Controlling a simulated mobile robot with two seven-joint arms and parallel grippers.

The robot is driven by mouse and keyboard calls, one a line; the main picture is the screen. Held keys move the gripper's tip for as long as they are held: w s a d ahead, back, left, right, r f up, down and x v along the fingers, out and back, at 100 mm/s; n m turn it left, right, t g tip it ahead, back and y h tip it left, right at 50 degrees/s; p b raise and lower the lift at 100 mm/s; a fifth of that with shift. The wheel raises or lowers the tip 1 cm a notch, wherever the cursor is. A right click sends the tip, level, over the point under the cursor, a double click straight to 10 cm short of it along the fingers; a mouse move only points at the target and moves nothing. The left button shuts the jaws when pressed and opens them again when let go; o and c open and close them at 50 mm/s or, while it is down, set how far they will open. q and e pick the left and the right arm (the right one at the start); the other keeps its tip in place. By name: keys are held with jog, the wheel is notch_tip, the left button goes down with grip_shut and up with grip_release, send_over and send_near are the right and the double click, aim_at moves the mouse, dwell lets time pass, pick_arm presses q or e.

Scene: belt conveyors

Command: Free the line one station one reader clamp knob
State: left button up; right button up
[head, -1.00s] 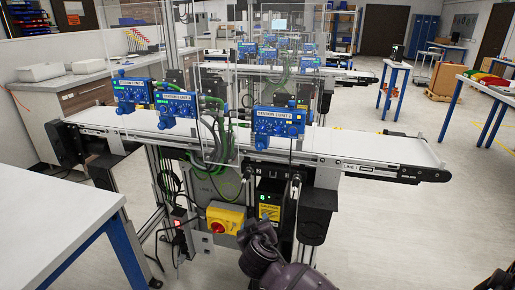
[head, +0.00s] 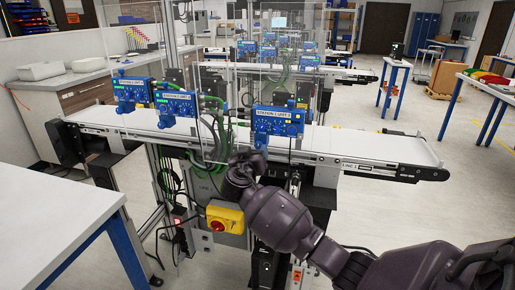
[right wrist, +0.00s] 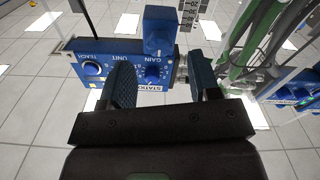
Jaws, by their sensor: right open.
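Blue reader units stand along the line one conveyor in the head view: two at the left, (head: 132,90) and (head: 176,104), and one at the right (head: 277,121). Their station labels are too small to read surely. My right gripper (head: 240,163) is in front of the conveyor's near side, below and left of the right unit. In the right wrist view my right gripper (right wrist: 162,76) is open and empty. A blue unit (right wrist: 95,62) with dials lies beyond its fingers, and a blue knob (right wrist: 158,30) shows beyond the gap between them. Contact is not visible.
A yellow box with a red switch (head: 222,218) is just below my right gripper. Green cables (head: 213,105) hang beside the units, and also show at the right in the wrist view (right wrist: 240,55). Clear panels stand above the belt (head: 370,146). A white table (head: 60,215) is at the left.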

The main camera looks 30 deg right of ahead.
aim_at(258, 146)
jog(key=shift+x, duration=1.85)
jog(key=c, duration=0.9)
